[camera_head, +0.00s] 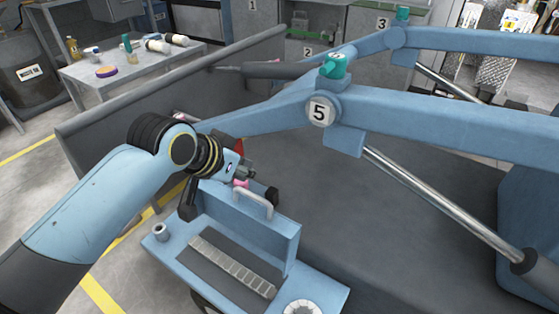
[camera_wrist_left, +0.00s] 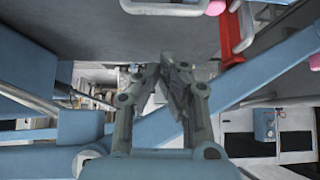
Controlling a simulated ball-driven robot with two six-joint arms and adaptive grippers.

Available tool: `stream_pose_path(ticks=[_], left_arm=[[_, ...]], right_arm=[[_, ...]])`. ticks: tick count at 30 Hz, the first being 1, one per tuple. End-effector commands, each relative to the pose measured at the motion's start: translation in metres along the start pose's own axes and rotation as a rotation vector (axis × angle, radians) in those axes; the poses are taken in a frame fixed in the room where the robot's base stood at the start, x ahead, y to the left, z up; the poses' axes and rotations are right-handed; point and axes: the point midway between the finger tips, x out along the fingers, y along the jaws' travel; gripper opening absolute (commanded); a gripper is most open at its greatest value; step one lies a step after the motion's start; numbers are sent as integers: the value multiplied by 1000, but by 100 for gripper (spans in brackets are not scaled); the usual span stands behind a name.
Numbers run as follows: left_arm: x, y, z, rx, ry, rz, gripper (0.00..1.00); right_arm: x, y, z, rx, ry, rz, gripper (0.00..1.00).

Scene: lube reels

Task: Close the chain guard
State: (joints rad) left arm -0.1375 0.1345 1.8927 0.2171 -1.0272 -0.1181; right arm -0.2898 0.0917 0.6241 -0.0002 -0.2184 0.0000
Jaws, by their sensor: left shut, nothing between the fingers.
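The chain guard (camera_head: 270,228) is a blue panel with a pale bar handle (camera_head: 250,197) on its top edge. It stands upright, open, at the back of a blue housing (camera_head: 318,285). A grey segmented chain (camera_head: 232,267) lies exposed in front of it. My left gripper (camera_head: 240,172) is just behind and above the guard's top edge, partly hidden by my wrist. In the left wrist view, my left gripper's fingers (camera_wrist_left: 164,74) are together with nothing between them. A pale handle (camera_wrist_left: 172,7) shows at the top there, apart from the fingers. My right gripper is out of view.
A blue machine arm with a round 5 plate (camera_head: 321,111) crosses to the right, close beyond my left gripper. A steel rod (camera_head: 440,200) slopes below it. A red bracket (camera_wrist_left: 234,40) shows in the left wrist view. A bench (camera_head: 130,75) stands at the back left.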

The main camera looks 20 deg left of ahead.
Motion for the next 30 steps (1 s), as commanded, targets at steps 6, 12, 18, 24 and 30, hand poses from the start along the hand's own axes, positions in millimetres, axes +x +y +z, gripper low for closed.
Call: stream_pose_path(ticks=[6, 12, 18, 24, 30], left_arm=[[-12, -2, -22, 4, 19, -5, 0], [11, -2, -22, 3, 19, -4, 0], [54, -3, -22, 2, 18, -4, 0], [91, -3, -20, 4, 17, -4, 0], [77, -3, 6, 4, 19, -5, 0]], right_arm=[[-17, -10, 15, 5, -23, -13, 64], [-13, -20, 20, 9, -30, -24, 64], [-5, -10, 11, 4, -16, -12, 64], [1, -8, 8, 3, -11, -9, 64], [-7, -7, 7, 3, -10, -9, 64]])
